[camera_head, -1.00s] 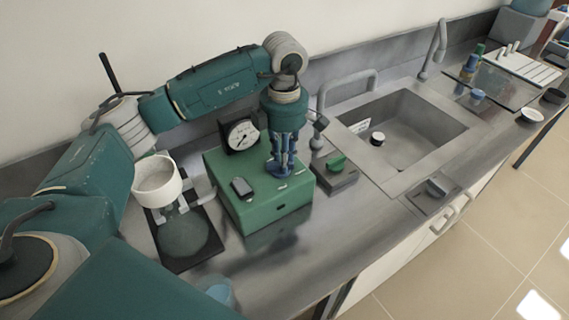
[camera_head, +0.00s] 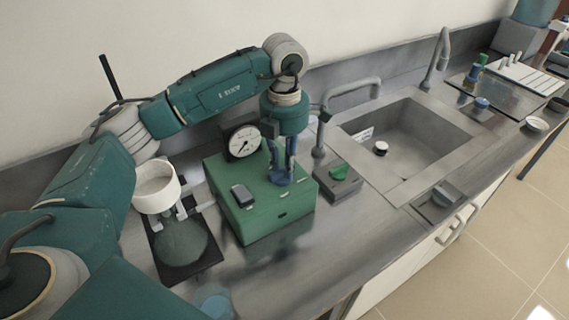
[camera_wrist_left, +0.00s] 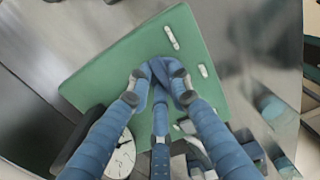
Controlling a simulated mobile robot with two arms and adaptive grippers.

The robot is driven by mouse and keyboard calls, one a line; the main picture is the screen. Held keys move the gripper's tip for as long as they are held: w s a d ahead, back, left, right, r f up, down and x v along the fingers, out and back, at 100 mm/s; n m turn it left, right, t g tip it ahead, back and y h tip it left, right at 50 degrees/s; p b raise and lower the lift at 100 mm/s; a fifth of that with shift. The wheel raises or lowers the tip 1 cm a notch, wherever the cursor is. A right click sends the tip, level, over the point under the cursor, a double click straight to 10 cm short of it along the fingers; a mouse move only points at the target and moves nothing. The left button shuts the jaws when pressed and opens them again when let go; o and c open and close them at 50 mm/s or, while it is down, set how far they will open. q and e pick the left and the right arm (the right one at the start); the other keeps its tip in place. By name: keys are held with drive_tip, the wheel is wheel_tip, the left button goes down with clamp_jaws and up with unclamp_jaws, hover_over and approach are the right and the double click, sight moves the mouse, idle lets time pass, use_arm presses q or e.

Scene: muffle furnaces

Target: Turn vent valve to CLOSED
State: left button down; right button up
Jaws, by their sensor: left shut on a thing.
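A green box (camera_head: 262,223) stands on the bench with the vent valve on its top. The valve's blue handle (camera_wrist_left: 160,68) shows between my fingertips in the left wrist view. My left gripper (camera_head: 281,178) points straight down over the right part of the box top and is shut on that handle; its fingertips also show in the left wrist view (camera_wrist_left: 159,84). The fingers hide part of the handle. Two small white labels (camera_wrist_left: 170,37) (camera_wrist_left: 203,71) lie on the box top near the handle; their text is too small to read. My right gripper is out of view.
A round dial gauge (camera_head: 243,141) stands behind the box. A dark small block (camera_head: 242,195) sits on the box top. A white cup-shaped part (camera_head: 155,187) is at left.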

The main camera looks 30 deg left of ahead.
use_arm(q)
drive_tip(key=shift+w+r, duration=0.15)
drive_tip(key=c, duration=1.6)
unclamp_jaws()
drive_tip(key=shift+o, duration=0.2)
wheel_tip(320, 180, up, 12)
